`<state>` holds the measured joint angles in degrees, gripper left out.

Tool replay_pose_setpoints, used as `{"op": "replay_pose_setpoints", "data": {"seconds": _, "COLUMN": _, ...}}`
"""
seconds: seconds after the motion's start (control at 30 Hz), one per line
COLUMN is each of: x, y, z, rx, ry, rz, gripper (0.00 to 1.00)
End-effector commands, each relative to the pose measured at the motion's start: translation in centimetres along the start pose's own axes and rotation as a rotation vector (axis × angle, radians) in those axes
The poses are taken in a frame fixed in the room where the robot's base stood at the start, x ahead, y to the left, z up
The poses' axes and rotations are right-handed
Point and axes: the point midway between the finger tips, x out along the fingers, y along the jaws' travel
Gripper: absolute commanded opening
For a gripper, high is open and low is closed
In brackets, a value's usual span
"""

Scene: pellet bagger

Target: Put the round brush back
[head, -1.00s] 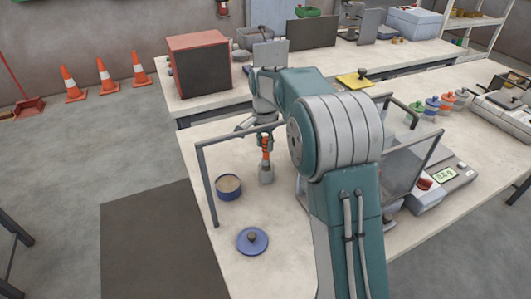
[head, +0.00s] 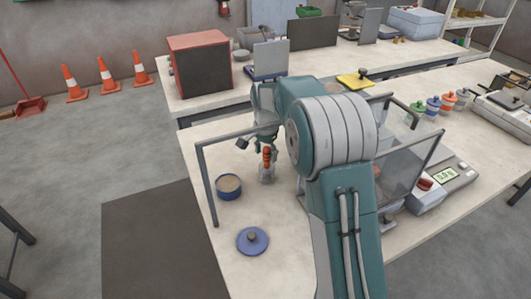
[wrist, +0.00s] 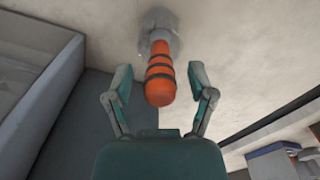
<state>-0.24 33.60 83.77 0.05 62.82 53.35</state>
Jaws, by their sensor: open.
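The round brush (head: 267,154) has an orange handle with dark bands. It stands about upright, handle up, on the near bench, with its lower end in a small grey, see-through-looking holder (head: 267,175). The wrist view shows the brush handle (wrist: 160,75) between my open fingers, with a gap on both sides. The holder (wrist: 160,35) lies beyond it, and the bristles are not clear. My gripper (head: 256,145) is open and empty, just above and left of the handle in the head view.
A blue tub of pellets (head: 229,183) and a blue lid (head: 252,240) lie near the brush. A grey frame (head: 208,185) stands at the bench's left edge. Clear panels and a scale (head: 435,190) are to the right. Bare bench lies around the lid.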

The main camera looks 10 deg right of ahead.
Motion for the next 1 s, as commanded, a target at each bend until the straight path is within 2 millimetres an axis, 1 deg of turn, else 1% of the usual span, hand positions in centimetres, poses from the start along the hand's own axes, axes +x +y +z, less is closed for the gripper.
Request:
{"op": "replay_pose_setpoints", "data": {"seconds": 0.13, "x": -0.5, "y": 0.0, "z": 0.0, "rx": 0.0, "ry": 0.001, "rz": -0.001, "gripper": 0.71}}
{"op": "replay_pose_setpoints", "data": {"seconds": 0.27, "x": -2.2, "y": 0.0, "z": 0.0, "rx": 0.0, "ry": 0.002, "rz": -0.003, "gripper": 0.71}}
{"op": "replay_pose_setpoints", "data": {"seconds": 0.6, "x": -9.3, "y": -0.1, "z": -0.1, "rx": 0.0, "ry": 0.003, "rz": -0.004, "gripper": 0.71}}
{"op": "replay_pose_setpoints", "data": {"seconds": 0.7, "x": -10.8, "y": -0.1, "z": -0.1, "rx": 0.0, "ry": 0.002, "rz": -0.003, "gripper": 0.71}}
{"op": "replay_pose_setpoints", "data": {"seconds": 0.83, "x": -11.9, "y": 0.0, "z": 0.0, "rx": 0.0, "ry": 0.001, "rz": -0.001, "gripper": 0.71}}
{"op": "replay_pose_setpoints", "data": {"seconds": 1.0, "x": -12.2, "y": 0.0, "z": 0.0, "rx": 0.0, "ry": 0.0, "rz": 0.001, "gripper": 0.71}}
